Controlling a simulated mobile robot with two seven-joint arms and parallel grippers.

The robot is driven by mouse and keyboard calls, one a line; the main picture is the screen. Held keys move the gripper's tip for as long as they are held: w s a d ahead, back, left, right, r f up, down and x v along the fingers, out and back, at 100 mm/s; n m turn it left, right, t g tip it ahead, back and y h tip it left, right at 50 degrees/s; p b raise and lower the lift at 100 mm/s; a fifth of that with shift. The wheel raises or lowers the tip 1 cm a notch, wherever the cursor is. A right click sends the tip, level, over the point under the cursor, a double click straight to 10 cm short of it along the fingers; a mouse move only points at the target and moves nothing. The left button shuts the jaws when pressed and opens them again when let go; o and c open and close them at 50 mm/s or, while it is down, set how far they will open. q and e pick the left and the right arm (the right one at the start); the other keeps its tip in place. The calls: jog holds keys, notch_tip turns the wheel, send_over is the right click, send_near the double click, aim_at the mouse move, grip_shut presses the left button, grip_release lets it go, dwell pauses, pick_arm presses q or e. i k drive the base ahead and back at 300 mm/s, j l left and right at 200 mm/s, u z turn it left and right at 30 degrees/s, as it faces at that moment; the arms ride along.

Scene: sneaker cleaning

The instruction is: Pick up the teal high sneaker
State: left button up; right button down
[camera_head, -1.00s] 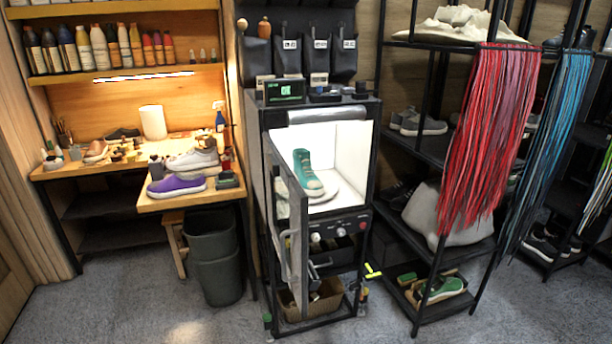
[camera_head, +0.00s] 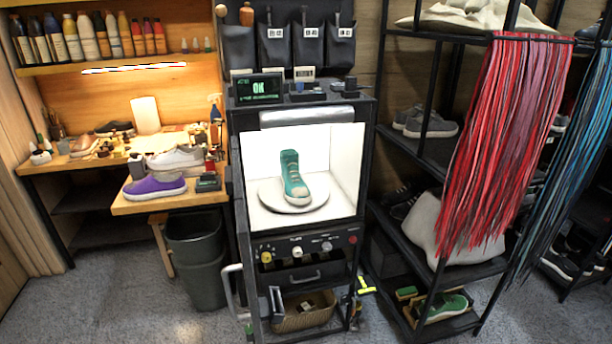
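The teal high sneaker (camera_head: 292,177) stands upright on a round white turntable (camera_head: 262,197) inside a lit white box in the black cabinet. Its toe points down and slightly right in the picture. The cabinet door (camera_head: 240,240) is swung open to the left, seen nearly edge-on, so the box front is clear. Neither of my grippers shows in the head view.
Below the box are a panel of knobs (camera_head: 297,252) and a wicker basket (camera_head: 303,312). A wooden bench (camera_head: 165,204) with a purple sneaker (camera_head: 155,187) stands left, above a grey bin (camera_head: 197,250). A black shelf with red laces (camera_head: 492,140) stands right. Grey floor lies in front.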

aim_at(296, 193)
jog(key=i+l, duration=0.85)
jog(key=l, duration=0.25)
jog(key=i+l, duration=0.45)
jog(key=l, duration=0.15)
